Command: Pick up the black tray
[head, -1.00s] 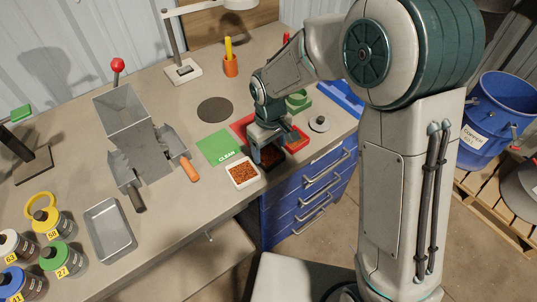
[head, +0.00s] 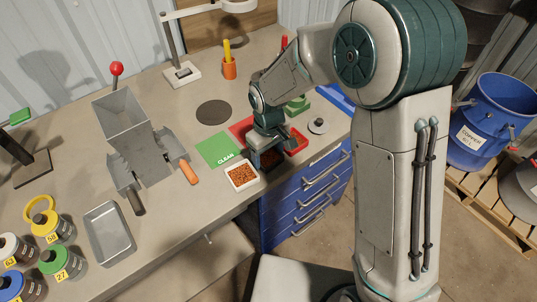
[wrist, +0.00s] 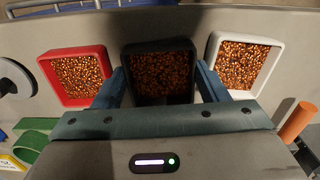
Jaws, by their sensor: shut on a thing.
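The black tray (wrist: 159,44), filled with copper-coloured granules, is in the middle of the wrist view. My gripper (wrist: 160,70) has one blue finger on each side of it and is shut on it. In the head view my gripper (head: 272,154) points down at the bench's front edge, and the tray is mostly hidden beneath it. A red tray (wrist: 107,99) with similar granules stands to the left in the wrist view. A white tray (wrist: 212,49), also filled, stands to the right. I cannot tell whether the black tray is clear of the bench.
A round grey knob-like piece (head: 318,126) is at the right. An empty metal tray (head: 98,245) lies at front left.

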